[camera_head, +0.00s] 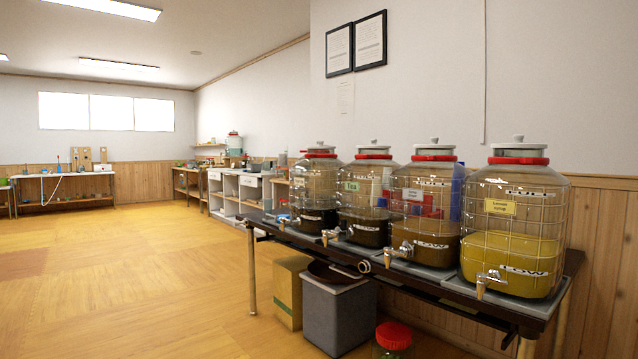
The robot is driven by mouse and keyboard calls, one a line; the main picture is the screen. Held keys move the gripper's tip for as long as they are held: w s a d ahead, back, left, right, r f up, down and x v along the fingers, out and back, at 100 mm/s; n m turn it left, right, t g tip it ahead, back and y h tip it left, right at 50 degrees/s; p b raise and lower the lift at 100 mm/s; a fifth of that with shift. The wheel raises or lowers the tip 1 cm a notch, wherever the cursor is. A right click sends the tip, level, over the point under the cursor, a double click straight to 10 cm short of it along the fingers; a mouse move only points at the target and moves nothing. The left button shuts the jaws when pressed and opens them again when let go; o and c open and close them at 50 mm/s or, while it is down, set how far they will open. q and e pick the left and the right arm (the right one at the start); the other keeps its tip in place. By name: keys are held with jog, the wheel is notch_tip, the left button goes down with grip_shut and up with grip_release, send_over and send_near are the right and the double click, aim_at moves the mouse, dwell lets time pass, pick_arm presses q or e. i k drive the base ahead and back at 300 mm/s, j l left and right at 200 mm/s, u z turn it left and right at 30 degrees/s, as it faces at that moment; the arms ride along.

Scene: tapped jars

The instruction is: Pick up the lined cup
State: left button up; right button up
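I cannot make out a lined cup for certain in the head view. A small light round thing (364,267) shows at the front edge of the dark table (420,283), but it is too small to tell what it is. Small blue and pink items (283,208) at the table's far left end are also unclear. Neither of my grippers is in view.
Several large glass jars with red collars and front taps stand in a row on the table; the nearest (515,220) holds yellow liquid. Below are a grey bin (338,318), a cardboard box (290,290) and a red-lidded jar (393,338). The wooden floor (140,270) at left is clear.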

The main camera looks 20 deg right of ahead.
aim_at(267, 202)
jog(key=i+u, duration=0.25)
jog(key=i, duration=4)
jog(key=i+j+z, duration=0.15)
jog(key=i, duration=0.35)
jog(key=i+j, duration=0.1)
jog(key=i, duration=0.35)
jog(key=l+z, duration=0.05)
